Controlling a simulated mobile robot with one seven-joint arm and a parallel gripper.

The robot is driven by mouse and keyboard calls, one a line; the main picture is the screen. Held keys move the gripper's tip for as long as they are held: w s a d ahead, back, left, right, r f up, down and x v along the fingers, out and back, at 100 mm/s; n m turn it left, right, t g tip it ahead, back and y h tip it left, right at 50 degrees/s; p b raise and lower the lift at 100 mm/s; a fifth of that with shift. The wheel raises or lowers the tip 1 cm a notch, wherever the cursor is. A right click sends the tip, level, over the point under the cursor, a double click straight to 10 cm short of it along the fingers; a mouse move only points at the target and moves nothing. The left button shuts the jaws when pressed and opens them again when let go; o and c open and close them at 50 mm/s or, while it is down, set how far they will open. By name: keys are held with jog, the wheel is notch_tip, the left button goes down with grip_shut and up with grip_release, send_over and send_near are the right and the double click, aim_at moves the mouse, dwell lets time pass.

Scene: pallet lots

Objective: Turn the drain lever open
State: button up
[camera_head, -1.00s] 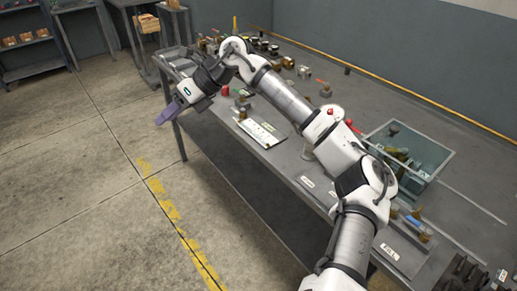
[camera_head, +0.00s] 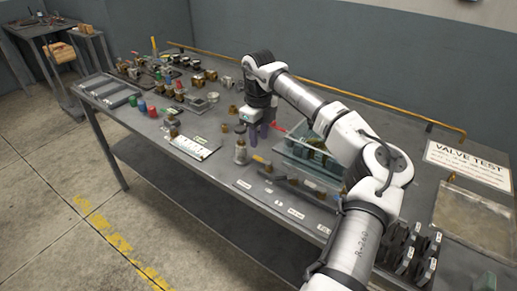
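The gap between the fingers is too small to judge, and I see nothing clearly held. A thin red handle (camera_head: 278,128) shows just right of the fingers, partly hidden by my arm and the bin. I cannot tell whether it is the drain lever, nor how it is turned.
The grey bench (camera_head: 225,205) carries several valves and fittings at the left, a white sheet (camera_head: 194,147), and labels along the front edge. A yellow pipe (camera_head: 380,107) runs along the back. A VALVE TEST sign (camera_head: 468,163), a shallow tray (camera_head: 475,220) and dark upright parts (camera_head: 405,250) are at right.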

aim_at(258, 158)
notch_tip(258, 158, down, 6)
jog(key=shift+f+p, duration=0.25)
jog(key=shift+p, duration=0.5)
grip_shut()
